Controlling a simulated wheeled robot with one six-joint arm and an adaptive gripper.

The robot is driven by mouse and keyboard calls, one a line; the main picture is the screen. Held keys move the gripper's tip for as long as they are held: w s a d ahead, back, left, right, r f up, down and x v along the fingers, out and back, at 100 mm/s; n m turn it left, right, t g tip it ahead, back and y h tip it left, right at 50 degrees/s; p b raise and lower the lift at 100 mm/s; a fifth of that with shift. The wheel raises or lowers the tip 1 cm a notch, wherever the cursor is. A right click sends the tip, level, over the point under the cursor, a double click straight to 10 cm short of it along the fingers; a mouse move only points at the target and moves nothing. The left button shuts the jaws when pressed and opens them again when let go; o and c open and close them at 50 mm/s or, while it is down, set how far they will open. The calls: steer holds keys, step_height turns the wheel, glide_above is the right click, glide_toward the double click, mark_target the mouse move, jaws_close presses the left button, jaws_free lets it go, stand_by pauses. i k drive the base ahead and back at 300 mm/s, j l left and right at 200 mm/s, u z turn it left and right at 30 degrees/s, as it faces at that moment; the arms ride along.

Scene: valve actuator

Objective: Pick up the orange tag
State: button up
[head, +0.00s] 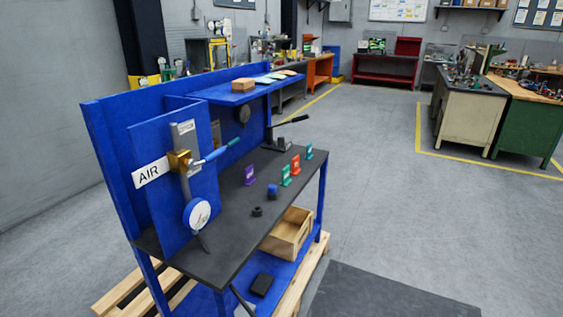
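The orange tag (296,163) stands upright on the dark top of the blue workbench (225,222), toward its far end. A green tag (285,175) stands just in front of it and a teal tag (309,151) just behind it, close by on either side. A purple tag (249,175) stands to the left, nearer the back panel. My gripper does not show in the head view.
A blue cylinder (272,190) and a small black ring (257,211) sit near the tags. The AIR panel with its gauge (197,214) and blue-handled valve (213,154) rises at the bench's near left. A blue shelf (240,91) overhangs the back. Open floor (375,215) lies to the right.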

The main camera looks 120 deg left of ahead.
mark_target(296, 170)
steer(key=u, duration=0.45)
steer(key=k+u, duration=0.1)
steer(key=u, duration=1.2)
steer(key=k+u, duration=0.1)
steer(key=u, duration=0.35)
steer(key=j+u, duration=0.1)
steer(key=u, duration=0.8)
steer(key=l, duration=1.4)
steer(key=i, duration=0.05)
